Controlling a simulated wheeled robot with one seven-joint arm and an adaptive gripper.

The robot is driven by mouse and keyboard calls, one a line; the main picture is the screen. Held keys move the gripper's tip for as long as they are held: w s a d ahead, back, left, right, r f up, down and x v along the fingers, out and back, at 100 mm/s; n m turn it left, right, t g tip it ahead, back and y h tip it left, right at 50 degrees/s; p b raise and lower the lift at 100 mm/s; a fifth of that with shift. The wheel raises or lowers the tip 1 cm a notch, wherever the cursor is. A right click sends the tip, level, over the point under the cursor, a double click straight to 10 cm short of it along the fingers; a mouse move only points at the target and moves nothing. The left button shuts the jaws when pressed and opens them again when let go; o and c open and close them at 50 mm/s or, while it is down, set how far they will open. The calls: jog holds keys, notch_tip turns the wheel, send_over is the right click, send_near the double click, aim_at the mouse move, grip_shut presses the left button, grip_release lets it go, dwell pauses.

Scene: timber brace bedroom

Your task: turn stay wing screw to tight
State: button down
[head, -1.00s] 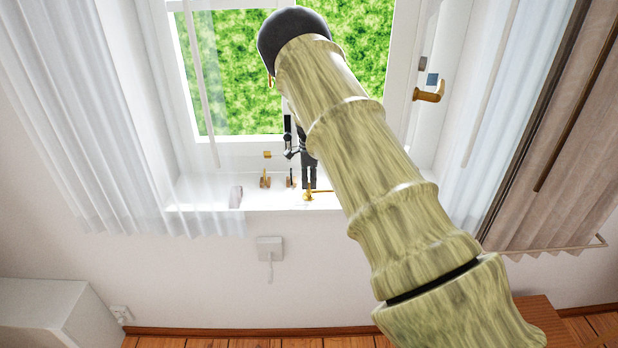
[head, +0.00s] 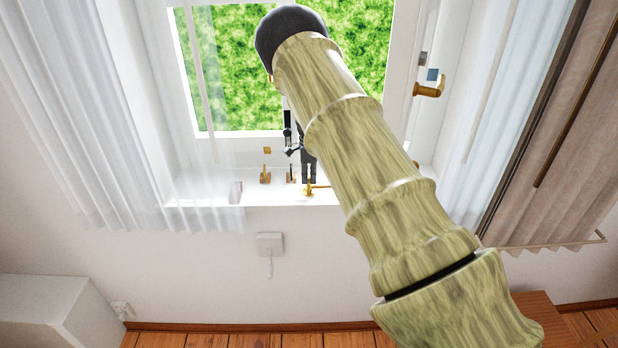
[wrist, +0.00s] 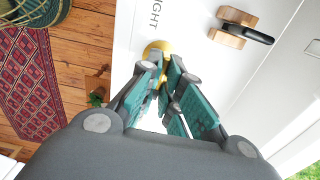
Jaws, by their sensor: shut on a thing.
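The brass wing screw (head: 309,190) is on the white window sill, at the foot of my gripper (head: 309,178). A thin brass bar runs right from it and passes behind my arm. In the wrist view the yellow brass screw (wrist: 154,46) shows between and just beyond the fingertips of my gripper (wrist: 166,66). The teal-padded fingers are closed together on it, hiding its wings. Dark letters reading "IGHT" (wrist: 154,14) are printed on the white surface beside the screw. The screw's exact turn angle cannot be told.
The wrist view shows a wooden block with a black handle (wrist: 240,28) close by. Sheer curtains (head: 90,110) hang at the left. A brass window handle (head: 430,90) is at the right.

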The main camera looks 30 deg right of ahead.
jog(key=m+b, duration=0.2)
jog(key=m, duration=0.1)
jog(key=shift+w+f, duration=0.1)
jog(key=m+b, duration=0.2)
jog(key=m, duration=0.2)
jog(key=shift+m, duration=0.4)
jog(key=m, duration=0.4)
jog(key=shift+m, duration=0.3)
jog(key=m, duration=0.4)
jog(key=shift+r+m, duration=0.2)
jog(key=shift+m, duration=0.1)
jog(key=m, duration=0.3)
jog(key=shift+m, duration=0.3)
jog(key=m, duration=0.4)
jog(key=shift+m, duration=0.3)
jog(key=m, duration=0.4)
jog(key=shift+m, duration=1.9)
